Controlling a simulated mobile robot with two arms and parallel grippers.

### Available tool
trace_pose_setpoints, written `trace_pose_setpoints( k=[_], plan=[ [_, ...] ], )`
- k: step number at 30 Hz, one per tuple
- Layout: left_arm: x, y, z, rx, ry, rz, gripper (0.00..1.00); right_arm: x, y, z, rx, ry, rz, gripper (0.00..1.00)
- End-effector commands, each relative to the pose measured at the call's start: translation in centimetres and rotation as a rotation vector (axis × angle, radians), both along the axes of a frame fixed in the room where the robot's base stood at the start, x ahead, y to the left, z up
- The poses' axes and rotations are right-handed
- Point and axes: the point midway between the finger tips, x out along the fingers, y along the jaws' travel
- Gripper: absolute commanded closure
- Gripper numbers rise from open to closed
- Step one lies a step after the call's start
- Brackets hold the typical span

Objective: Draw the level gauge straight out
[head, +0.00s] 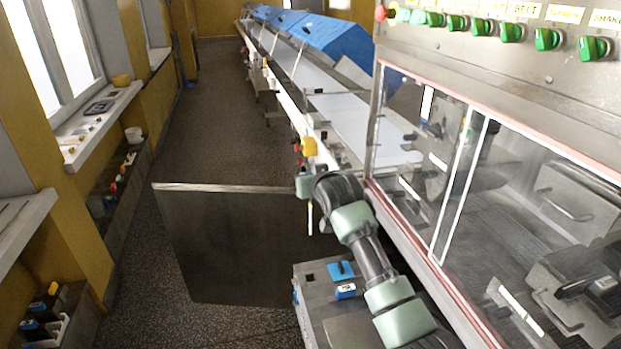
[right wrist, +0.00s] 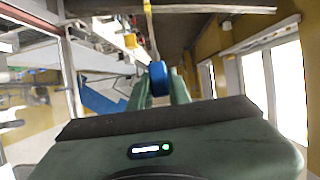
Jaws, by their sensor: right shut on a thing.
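The level gauge has a thin pale rod (head: 310,218), which hangs below my right gripper (head: 304,186) in the head view. In the right wrist view its blue knob (right wrist: 158,78) sits between the two green fingers of my right gripper (right wrist: 158,90), which is shut on it. The yellowish rod (right wrist: 149,25) runs from the knob toward the top of that view. In the head view the knob is hidden by the gripper, and the rod's visible lower end shows in front of a dark panel. My left gripper is not in view.
A steel tank (head: 318,272) with a blue handle (head: 341,270) on top stands below my right arm. A dark upright panel (head: 235,245) is behind the rod. The glazed enrober cabinet (head: 440,170) is close on the right. Open floor (head: 215,120) lies beyond the panel.

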Motion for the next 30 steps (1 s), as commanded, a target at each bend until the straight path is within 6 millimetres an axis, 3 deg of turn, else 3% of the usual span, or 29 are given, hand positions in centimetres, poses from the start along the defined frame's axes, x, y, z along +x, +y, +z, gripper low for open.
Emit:
trace_pose_setpoints(
  k=[24, 30],
  plan=[
    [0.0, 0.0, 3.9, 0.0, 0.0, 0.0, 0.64, 0.0, 0.0, 4.4, 0.001, -0.002, 0.0, 1.0],
    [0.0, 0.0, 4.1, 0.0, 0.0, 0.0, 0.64, 0.0, 0.0, 4.7, 0.0, -0.001, 0.0, 1.0]
  ],
)
